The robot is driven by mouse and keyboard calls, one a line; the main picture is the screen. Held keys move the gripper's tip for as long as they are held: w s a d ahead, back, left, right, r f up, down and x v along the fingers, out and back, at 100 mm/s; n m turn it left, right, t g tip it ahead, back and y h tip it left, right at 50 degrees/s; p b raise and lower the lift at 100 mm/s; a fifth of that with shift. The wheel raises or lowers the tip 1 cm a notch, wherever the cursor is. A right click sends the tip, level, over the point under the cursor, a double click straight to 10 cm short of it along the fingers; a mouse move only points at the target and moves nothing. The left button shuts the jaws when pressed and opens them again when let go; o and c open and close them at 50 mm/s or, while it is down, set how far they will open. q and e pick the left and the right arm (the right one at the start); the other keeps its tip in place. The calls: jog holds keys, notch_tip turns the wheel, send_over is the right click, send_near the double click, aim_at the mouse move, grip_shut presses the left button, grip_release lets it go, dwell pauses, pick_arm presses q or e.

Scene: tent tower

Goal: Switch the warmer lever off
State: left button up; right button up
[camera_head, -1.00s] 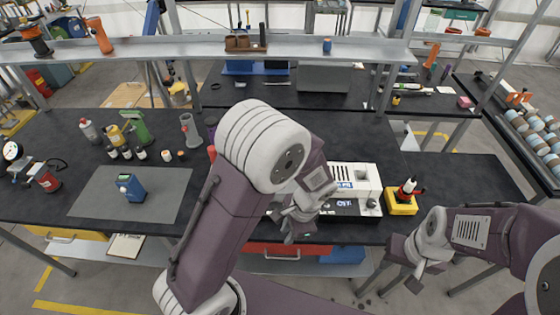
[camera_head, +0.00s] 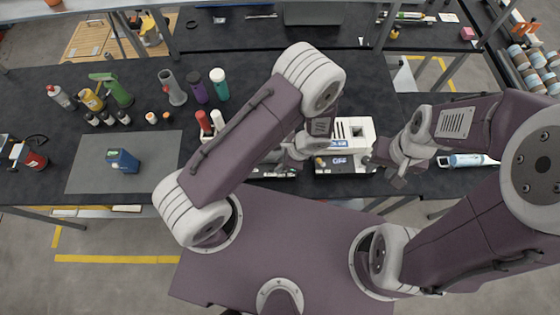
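A white bench device (camera_head: 365,130), likely the warmer, stands near the bench's front edge, right of centre. It has a slotted top and a dark front panel with a small lit display. I cannot make out its lever. My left gripper (camera_head: 285,166) is just left of the device, partly hidden by its own arm. My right gripper (camera_head: 382,168) is at the device's right front side, pointing left and down. Both sets of fingers are too small to show whether they are open or shut. I cannot tell whether either touches the device.
Red-and-white bottles (camera_head: 204,122) stand left of my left arm. A grey mat (camera_head: 85,165) with a blue container (camera_head: 122,160) lies at the left. Several bottles stand behind it. A blue-and-white item (camera_head: 465,160) lies right of my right gripper. The back bench middle is fairly clear.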

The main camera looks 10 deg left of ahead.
pick_arm(q)
jog(key=shift+f, duration=0.3)
jog(key=shift+s+d, duration=0.15)
jog(key=shift+s, duration=0.2)
jog(key=shift+w, duration=0.2)
grip_shut()
jog(key=b, duration=0.2)
jog(key=h+b, duration=0.1)
jog(key=b, duration=0.1)
jog(key=shift+s+a+f+t+h, duration=0.1)
jog(key=shift+a+f+t+h, duration=0.2)
jog(key=shift+a+f, duration=0.1)
jog(key=shift+s+r, duration=0.1)
jog(key=shift+r, duration=0.15)
pick_arm(e)
jog(key=f, duration=0.2)
jog(key=s+f, duration=0.1)
jog(key=shift+d+f, duration=0.25)
jog(key=shift+f, duration=0.1)
jog(key=shift+w, duration=0.1)
pick_arm(q)
grip_release()
pick_arm(e)
jog(key=shift+a, duration=0.1)
